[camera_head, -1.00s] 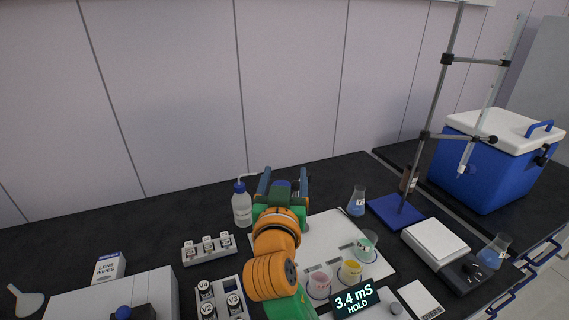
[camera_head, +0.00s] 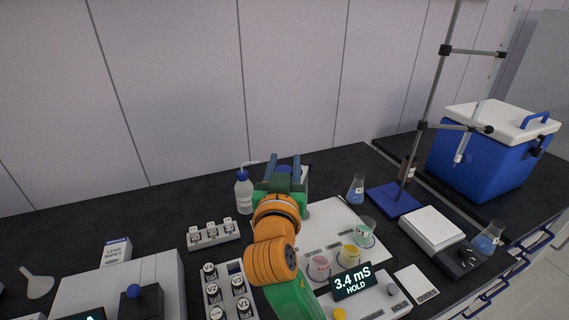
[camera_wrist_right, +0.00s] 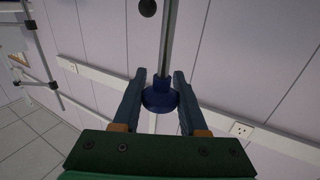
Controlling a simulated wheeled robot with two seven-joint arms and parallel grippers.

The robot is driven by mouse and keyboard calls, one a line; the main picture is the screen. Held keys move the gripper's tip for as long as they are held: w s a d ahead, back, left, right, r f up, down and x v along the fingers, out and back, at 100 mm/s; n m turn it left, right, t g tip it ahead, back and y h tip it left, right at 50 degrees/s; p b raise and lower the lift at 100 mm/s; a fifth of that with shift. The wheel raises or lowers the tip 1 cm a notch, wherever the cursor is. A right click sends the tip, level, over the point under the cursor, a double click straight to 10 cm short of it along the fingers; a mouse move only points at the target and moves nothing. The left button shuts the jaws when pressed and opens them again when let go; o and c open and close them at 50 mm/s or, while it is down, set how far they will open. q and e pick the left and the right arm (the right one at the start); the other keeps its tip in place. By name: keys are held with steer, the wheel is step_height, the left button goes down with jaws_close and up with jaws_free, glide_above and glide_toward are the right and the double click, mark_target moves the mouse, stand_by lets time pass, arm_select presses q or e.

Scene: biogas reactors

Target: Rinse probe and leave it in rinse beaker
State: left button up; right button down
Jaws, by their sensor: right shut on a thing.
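My right gripper (camera_head: 284,162) is raised over the back left part of the white mat (camera_head: 325,222). In the right wrist view its fingers (camera_wrist_right: 160,92) are shut on a blue-capped thing (camera_wrist_right: 159,98) with a grey shaft, which looks like the probe. Its blue part shows small between the fingers in the head view (camera_head: 284,169). Beakers with pink (camera_head: 319,268), yellow (camera_head: 349,257) and greenish (camera_head: 364,232) markings stand on the mat to the right of my arm. I cannot tell which is the rinse beaker. The meter (camera_head: 352,281) reads 3.4 mS HOLD. My left gripper is not in view.
A wash bottle (camera_head: 243,192) stands just left of my gripper. Vial racks (camera_head: 214,235) (camera_head: 229,290) lie left of my arm. A clamp stand (camera_head: 396,200), flask (camera_head: 356,189), balance (camera_head: 432,232) and cooler (camera_head: 486,160) are on the right. The back left bench is clear.

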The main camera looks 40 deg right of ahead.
stand_by(0.9)
step_height(320, 180, down, 8)
steer(key=b, duration=0.7)
steer(key=shift+f+b, duration=0.2)
steer(key=shift+b, duration=0.1)
steer(key=shift+s, duration=0.1)
steer(key=c, duration=0.8)
jaws_free()
steer(key=o, duration=0.4)
steer(key=shift+d, duration=0.15)
steer(key=shift+c, duration=0.2)
steer(key=shift+w+d+f, duration=0.1)
steer(key=shift+w+f, duration=0.05)
steer(key=shift+w, duration=0.25)
